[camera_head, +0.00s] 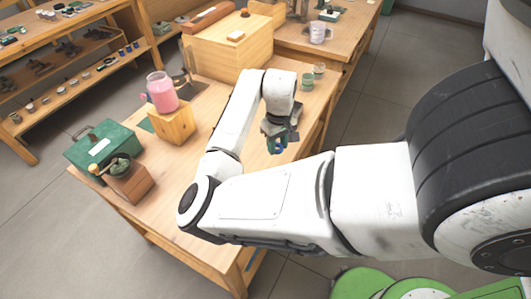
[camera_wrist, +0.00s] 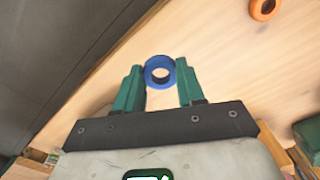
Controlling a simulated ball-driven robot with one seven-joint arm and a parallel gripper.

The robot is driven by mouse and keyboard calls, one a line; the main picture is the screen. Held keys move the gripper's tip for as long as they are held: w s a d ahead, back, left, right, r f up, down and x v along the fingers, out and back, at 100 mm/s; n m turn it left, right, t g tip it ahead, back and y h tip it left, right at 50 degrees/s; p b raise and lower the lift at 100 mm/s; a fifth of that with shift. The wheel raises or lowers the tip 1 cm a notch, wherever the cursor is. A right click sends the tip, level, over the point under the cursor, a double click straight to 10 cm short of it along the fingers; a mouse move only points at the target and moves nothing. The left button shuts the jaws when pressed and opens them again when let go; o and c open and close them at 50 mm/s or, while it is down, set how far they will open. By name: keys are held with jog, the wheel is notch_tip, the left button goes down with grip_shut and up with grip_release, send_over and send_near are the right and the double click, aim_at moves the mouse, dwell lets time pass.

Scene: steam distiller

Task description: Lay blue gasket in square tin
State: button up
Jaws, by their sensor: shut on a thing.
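The blue gasket (camera_wrist: 158,60) is a thick ring held between the green fingertips of my gripper (camera_wrist: 159,76) in the wrist view. My gripper is shut on it, with a finger on either side and the hole facing the camera. In the head view my gripper (camera_head: 276,146) is over the right part of the wooden bench (camera_head: 222,125), and a bit of blue shows at its fingertips. The gasket appears to be above the bench top; its exact height is unclear. I cannot make out a square tin in either view.
An orange ring (camera_wrist: 260,17) lies on the bench. A green box (camera_head: 88,150), a grinder (camera_head: 130,182), a pink jar (camera_head: 161,92) on a wooden block (camera_head: 173,125) and a large wooden box (camera_head: 228,52) stand on it. Small green cups (camera_head: 308,82) are near the right edge.

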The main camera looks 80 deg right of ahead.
jog(key=s+r, duration=0.4)
jog(key=s, duration=0.5)
jog(key=shift+s+d+r, duration=0.25)
jog(key=shift+d+r, duration=0.05)
jog(key=shift+d, duration=0.15)
